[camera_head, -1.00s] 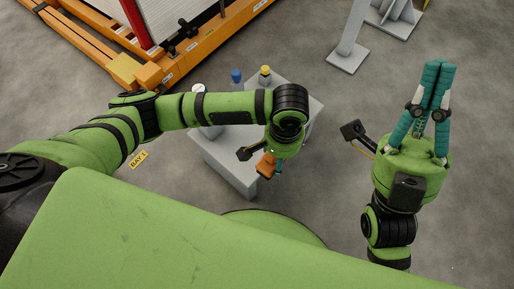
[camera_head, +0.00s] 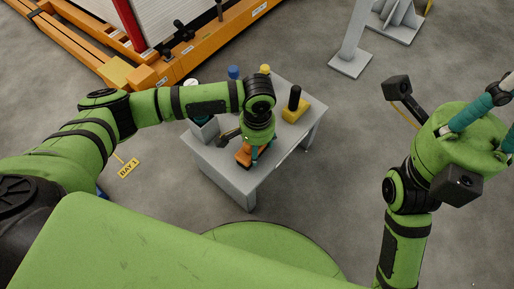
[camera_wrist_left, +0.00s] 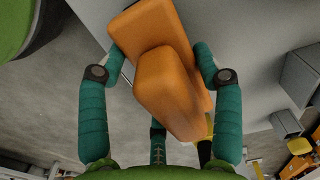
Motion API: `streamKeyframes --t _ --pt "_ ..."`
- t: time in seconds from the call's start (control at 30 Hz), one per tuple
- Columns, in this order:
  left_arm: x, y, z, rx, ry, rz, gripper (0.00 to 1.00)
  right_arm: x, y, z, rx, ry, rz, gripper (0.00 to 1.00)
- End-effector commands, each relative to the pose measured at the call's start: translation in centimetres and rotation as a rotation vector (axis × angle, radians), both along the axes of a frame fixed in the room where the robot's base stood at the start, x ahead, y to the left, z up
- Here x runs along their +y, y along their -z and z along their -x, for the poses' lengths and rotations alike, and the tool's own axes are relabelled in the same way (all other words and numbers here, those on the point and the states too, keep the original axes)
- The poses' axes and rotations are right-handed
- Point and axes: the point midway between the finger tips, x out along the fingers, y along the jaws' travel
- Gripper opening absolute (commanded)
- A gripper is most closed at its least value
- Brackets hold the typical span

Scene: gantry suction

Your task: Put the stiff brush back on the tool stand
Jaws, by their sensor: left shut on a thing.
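My left gripper (camera_head: 252,150) is shut on the orange stiff brush (camera_head: 242,155), over the near part of the grey tool stand (camera_head: 243,182). In the left wrist view, the brush (camera_wrist_left: 168,85) shows as blocky orange pieces between the teal fingers of the left gripper (camera_wrist_left: 160,65). The grey stand top lies beyond it. I cannot tell whether the brush touches the top; its bristles are hidden. My right gripper (camera_head: 508,110) is at the right edge, pointing up and right, away from the stand. Its fingertips are cut off by the frame, and I see nothing held.
On the stand are a yellow block with a black handle (camera_head: 295,109), a yellow-topped item (camera_head: 265,70), a blue-topped item (camera_head: 234,73) and a grey holder (camera_head: 203,130). An orange gantry frame (camera_head: 165,72) is behind left. A grey post (camera_head: 353,40) stands behind right.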

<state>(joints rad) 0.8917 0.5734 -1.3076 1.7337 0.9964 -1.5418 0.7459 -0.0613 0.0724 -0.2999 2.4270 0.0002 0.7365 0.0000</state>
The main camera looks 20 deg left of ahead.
Motion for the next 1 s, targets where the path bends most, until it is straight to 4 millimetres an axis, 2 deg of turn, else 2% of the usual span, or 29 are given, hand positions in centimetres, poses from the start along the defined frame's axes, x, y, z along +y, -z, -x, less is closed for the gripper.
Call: streamKeyframes --t 0.33,0.37,0.4,0.83,0.9,1.0 --pt "-0.1 0.1 0.0 -0.001 -0.001 0.001 0.13 0.0 -0.1 0.0 0.006 -0.001 0.0 0.0" --pt "0.0 0.2 0.0 -0.001 -0.001 0.001 0.74 0.0 0.0 0.0 0.009 0.0 -0.001 0.0" --pt "0.0 0.2 0.0 -0.002 0.0 0.002 0.89 0.0 0.1 0.0 0.01 0.0 0.0 0.0" --pt "0.0 -0.1 -0.1 -0.003 0.0 0.001 0.89 0.0 0.4 -0.1 0.012 0.0 -0.001 0.0" --pt "0.0 -0.9 0.0 -0.002 0.0 0.002 0.89 0.0 -0.5 0.0 0.004 -0.001 0.0 0.0" --pt "-0.1 -2.5 -0.1 -0.002 0.0 0.003 0.89 -0.1 0.1 0.0 0.047 -0.002 -0.001 0.0"
